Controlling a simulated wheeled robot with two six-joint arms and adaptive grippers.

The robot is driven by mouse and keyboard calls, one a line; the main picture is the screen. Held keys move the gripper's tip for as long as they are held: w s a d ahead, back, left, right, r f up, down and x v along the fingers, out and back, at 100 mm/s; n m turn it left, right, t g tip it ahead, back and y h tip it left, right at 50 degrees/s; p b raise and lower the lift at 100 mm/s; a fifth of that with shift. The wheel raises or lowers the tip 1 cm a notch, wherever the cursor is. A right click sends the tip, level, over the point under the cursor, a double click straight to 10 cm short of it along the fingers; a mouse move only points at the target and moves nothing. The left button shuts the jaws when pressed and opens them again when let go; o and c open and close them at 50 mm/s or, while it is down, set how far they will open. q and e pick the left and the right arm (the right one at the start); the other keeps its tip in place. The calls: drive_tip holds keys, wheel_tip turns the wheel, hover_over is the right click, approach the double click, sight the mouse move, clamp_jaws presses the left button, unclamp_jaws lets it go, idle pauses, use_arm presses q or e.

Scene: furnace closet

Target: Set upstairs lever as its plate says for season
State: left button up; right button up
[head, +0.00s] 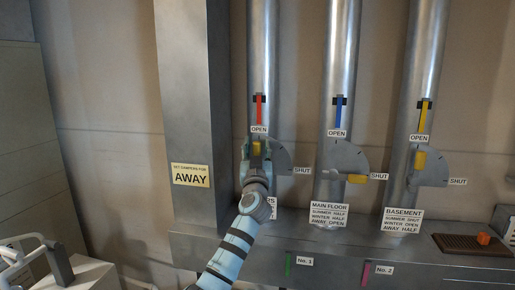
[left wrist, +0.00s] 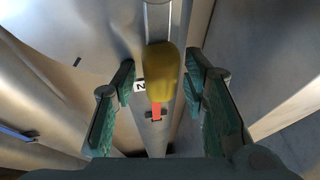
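The upstairs lever's yellow handle (head: 257,147) stands upright below the OPEN label on the left duct, which carries a red strip (head: 259,108). My left gripper (head: 256,152) is at this handle. In the left wrist view the yellow handle (left wrist: 161,72) lies between the two green fingers (left wrist: 160,88), which are spread with a gap on each side. The upstairs plate (head: 272,201) is mostly hidden behind my left arm; only its right edge shows. A sign (head: 191,175) on the wide duct reads "SET DAMPERS FOR AWAY". My right gripper is not in view.
The main floor lever (head: 357,179) points right to SHUT; its plate (head: 329,215) reads AWAY OPEN. The basement lever (head: 420,160) is near OPEN; its plate (head: 402,220) reads AWAY HALF. A brown mat (head: 455,245) with an orange object (head: 484,239) lies at right.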

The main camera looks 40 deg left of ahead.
use_arm(q)
drive_tip(key=shift+c, duration=0.2)
clamp_jaws()
